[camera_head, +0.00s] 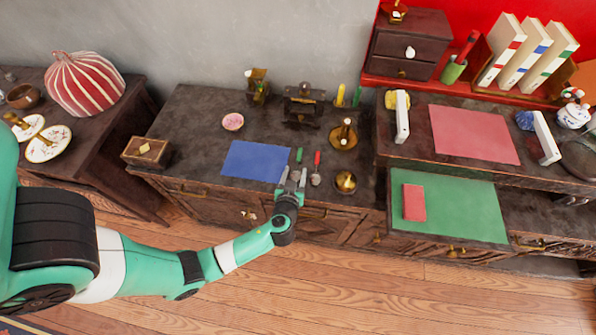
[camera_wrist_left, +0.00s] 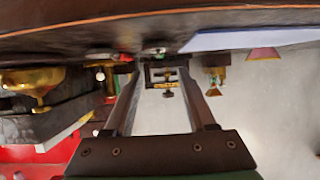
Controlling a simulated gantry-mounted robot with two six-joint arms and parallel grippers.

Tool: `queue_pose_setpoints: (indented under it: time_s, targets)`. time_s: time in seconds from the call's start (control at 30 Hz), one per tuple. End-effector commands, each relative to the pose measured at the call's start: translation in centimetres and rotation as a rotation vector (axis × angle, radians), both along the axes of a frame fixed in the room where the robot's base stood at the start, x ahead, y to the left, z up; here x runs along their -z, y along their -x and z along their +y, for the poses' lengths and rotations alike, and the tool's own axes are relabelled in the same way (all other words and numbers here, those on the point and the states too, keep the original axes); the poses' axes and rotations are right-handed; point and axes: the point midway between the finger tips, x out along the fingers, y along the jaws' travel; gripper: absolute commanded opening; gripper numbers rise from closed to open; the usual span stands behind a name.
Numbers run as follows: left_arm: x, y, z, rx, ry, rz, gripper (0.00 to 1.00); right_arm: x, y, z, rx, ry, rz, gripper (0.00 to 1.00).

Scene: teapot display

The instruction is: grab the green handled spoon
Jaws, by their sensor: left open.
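The green handled spoon (camera_head: 299,155) lies on the dark cabinet top, right of the blue mat, with its handle pointing away from me. Its lower end is partly hidden by my left gripper (camera_head: 292,178). The gripper is open, at the front edge of the cabinet just short of the spoon. My right gripper is not in view.
The blue mat (camera_head: 256,161) lies left of the spoons. A brass bowl (camera_head: 346,182) and a brass candle holder (camera_head: 343,136) stand to the right. A dark ornate stand (camera_head: 304,103) is behind. A raised shelf with a pink mat (camera_head: 473,134) is further right.

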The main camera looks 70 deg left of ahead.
Motion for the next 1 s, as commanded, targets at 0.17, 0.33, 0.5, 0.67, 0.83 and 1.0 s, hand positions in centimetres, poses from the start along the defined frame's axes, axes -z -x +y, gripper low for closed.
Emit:
queue_pose_setpoints:
  time_s: [0.17, 0.33, 0.5, 0.67, 0.83, 1.0]
  targets:
    - [0.7, -0.8, 1.3, -0.003, -0.001, -0.002, 0.56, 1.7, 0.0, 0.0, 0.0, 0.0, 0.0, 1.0]
    - [0.8, -1.0, 1.6, -0.002, -0.001, 0.0, 0.56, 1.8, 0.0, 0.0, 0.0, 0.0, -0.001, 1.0]
    - [2.3, -2.4, 3.8, -0.004, -0.001, -0.001, 0.56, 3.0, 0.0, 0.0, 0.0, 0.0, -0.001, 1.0]
    - [2.8, -3.3, 5.3, -0.003, 0.0, 0.0, 0.56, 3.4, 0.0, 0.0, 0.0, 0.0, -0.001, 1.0]
    - [2.7, -3.4, 5.3, 0.0, 0.0, 0.0, 0.56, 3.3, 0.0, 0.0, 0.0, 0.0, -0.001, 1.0]
    - [2.7, -3.4, 5.3, -0.001, 0.0, 0.0, 0.35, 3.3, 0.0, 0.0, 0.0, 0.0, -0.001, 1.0]
